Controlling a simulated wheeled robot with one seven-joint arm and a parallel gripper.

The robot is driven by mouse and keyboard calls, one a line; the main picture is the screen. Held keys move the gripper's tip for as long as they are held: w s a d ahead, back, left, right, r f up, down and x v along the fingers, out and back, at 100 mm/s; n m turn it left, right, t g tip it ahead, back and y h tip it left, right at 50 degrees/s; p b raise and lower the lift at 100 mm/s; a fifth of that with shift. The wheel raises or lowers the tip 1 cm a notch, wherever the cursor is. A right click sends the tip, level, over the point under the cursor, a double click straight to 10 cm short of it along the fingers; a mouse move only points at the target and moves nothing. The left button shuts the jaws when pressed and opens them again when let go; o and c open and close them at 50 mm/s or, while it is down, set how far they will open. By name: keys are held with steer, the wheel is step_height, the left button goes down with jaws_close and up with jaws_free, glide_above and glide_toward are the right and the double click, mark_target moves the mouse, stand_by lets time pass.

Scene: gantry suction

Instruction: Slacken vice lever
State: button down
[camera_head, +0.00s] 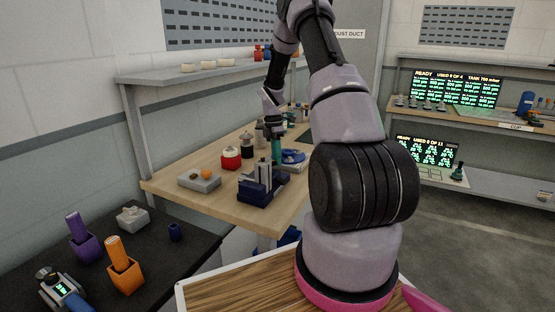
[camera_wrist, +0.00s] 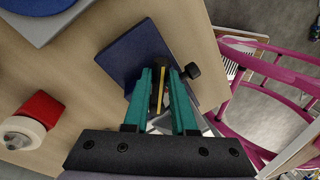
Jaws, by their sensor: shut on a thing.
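The blue vice (camera_head: 258,188) stands near the front edge of the wooden workbench, with grey upright parts on top. In the wrist view its dark blue base (camera_wrist: 128,52) lies under my fingers, and a black knob (camera_wrist: 193,71) sticks out just right of the right finger. My gripper (camera_head: 276,158) reaches down over the vice from behind. In the wrist view its two teal fingers (camera_wrist: 161,78) are close together on a narrow part, seemingly the vice lever.
A red-based jar (camera_head: 231,158) and a grey block with an orange knob (camera_head: 199,180) stand left of the vice. A blue round device (camera_head: 292,156) stands close behind it. A shelf (camera_head: 190,72) hangs above the workbench (camera_head: 160,184). A pink frame (camera_wrist: 262,82) shows at right in the wrist view.

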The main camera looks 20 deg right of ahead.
steer(key=c, duration=0.7)
jaws_free()
steer(key=shift+c, duration=0.2)
steer(key=shift+r, duration=0.1)
step_height(320, 180, up, 10)
steer(key=w, duration=0.2)
steer(key=shift+r, duration=0.25)
